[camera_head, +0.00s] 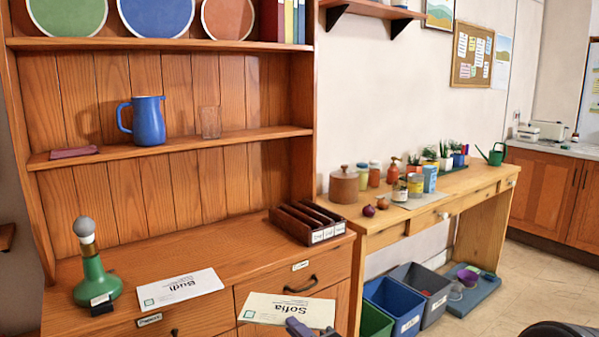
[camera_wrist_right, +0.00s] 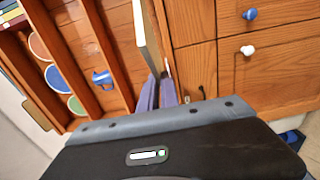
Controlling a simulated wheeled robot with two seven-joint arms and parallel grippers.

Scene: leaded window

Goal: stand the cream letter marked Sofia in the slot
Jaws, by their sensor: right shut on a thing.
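The cream letter marked Sofia (camera_head: 270,308) is near the bottom of the head view, in front of the dresser's drawers. My right gripper (camera_head: 300,329) is shut on the letter's near edge, at its lower right. In the right wrist view the letter (camera_wrist_right: 146,38) shows nearly edge-on, rising from between my right fingers (camera_wrist_right: 158,93). The dark wooden rack with slots (camera_head: 288,220) stands on the right end of the dresser top, apart from the letter. Small labels are on its front; I cannot read them surely. My left gripper is not in view.
A white letter (camera_head: 180,288) lies on the dresser top (camera_head: 215,250) left of the Sofia letter. A green bottle (camera_head: 95,275) with a grey stopper stands at the far left. The dresser top between bottle and rack is largely clear. A shelf (camera_head: 180,146) is above.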

